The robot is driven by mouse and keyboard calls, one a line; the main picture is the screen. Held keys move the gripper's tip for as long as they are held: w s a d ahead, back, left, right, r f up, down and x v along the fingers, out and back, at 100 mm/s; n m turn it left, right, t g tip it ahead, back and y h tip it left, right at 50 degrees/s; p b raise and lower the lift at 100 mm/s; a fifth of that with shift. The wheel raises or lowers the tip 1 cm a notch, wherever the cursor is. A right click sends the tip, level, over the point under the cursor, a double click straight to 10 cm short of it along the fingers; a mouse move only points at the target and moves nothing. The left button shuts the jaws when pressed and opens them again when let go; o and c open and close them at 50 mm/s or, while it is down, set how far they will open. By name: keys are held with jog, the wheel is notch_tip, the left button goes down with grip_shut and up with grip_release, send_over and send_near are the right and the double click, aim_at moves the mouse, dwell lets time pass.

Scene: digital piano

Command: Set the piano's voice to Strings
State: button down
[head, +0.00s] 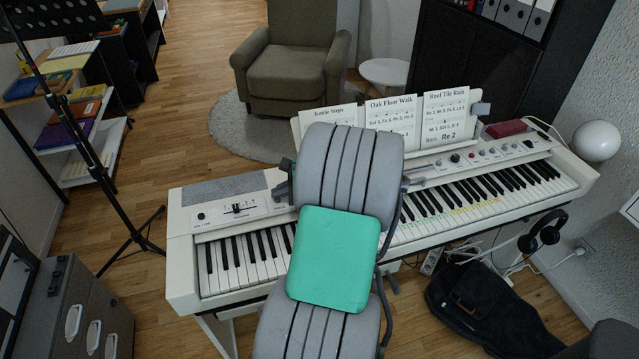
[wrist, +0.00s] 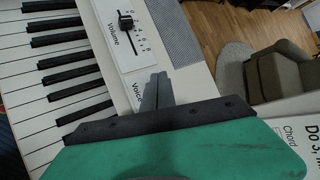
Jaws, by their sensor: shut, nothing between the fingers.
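The white digital piano (head: 180,245) stands across the head view, with my arm in front of its middle. In the wrist view my gripper (wrist: 160,84) has its fingers together over the control panel, beside a partly covered label starting "Voic" (wrist: 137,96). The voice control itself is hidden behind my gripper. I cannot tell whether the fingertips touch the panel. The volume slider (wrist: 126,22) is clear of my gripper; it also shows in the head view (head: 238,209). No Strings marking is readable.
Song sheets (head: 391,118) stand on the music rest, and a red box (head: 506,128) lies on the piano's right top. A black bag (head: 485,305) and headphones (head: 545,232) are at the right front. White and black keys (wrist: 55,75) lie beside the panel.

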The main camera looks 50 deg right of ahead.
jog(key=shift+f, duration=0.1)
jog(key=shift+r+p, duration=1)
jog(key=shift+p, duration=0.15)
notch_tip(320, 180, up, 5)
jog(key=p, duration=0.5)
